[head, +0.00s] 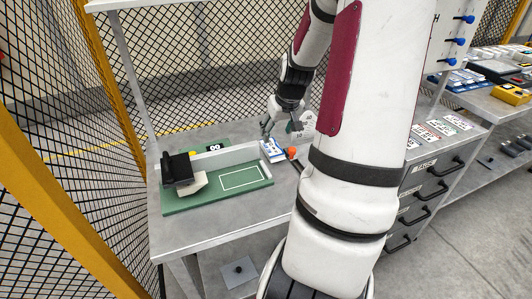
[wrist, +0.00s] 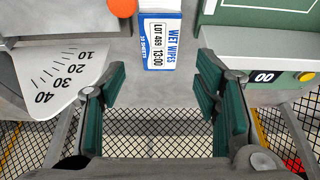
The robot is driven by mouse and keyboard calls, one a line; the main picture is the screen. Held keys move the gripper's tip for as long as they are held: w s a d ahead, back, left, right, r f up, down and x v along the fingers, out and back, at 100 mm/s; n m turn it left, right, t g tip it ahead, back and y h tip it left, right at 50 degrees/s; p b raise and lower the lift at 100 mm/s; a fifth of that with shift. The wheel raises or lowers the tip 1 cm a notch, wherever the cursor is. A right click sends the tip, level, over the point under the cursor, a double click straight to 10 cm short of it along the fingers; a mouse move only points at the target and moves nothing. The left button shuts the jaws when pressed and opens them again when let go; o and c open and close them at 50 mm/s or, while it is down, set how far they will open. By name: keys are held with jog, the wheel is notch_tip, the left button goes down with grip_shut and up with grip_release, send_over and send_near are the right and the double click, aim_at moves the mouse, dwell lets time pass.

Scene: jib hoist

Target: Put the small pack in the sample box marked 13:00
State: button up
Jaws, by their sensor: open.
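A small white-and-blue wet wipes pack (head: 272,150) lies on the grey bench, beside the green board. In the wrist view the pack (wrist: 160,42) shows the print "WET WIPES", "LOT 469 13:00" and "20 SHEETS". My gripper (head: 267,134) is above the bench close to the pack. In the wrist view its two green-padded fingers (wrist: 162,88) are spread wide, with the pack's near end close to the gap between them and clear space on both sides. Nothing is held. I cannot make out a sample box marked 13:00 in either view.
An orange knob (head: 292,153) and a white scale plate (wrist: 62,75) are beside the pack. The green board (head: 205,202) bears a black-and-white device (head: 182,172) and a white outline. A "00" display (head: 213,147) stands behind. Drawers (head: 420,195) are right; yellow-framed mesh is left.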

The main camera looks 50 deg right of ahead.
aim_at(272, 147)
jog(key=b+x, duration=0.2)
jog(key=x, duration=0.7)
jog(key=shift+w+b, duration=0.1)
jog(key=shift+b, duration=0.2)
jog(key=shift+f, duration=0.25)
jog(key=c, duration=1)
jog(key=shift+c, duration=0.2)
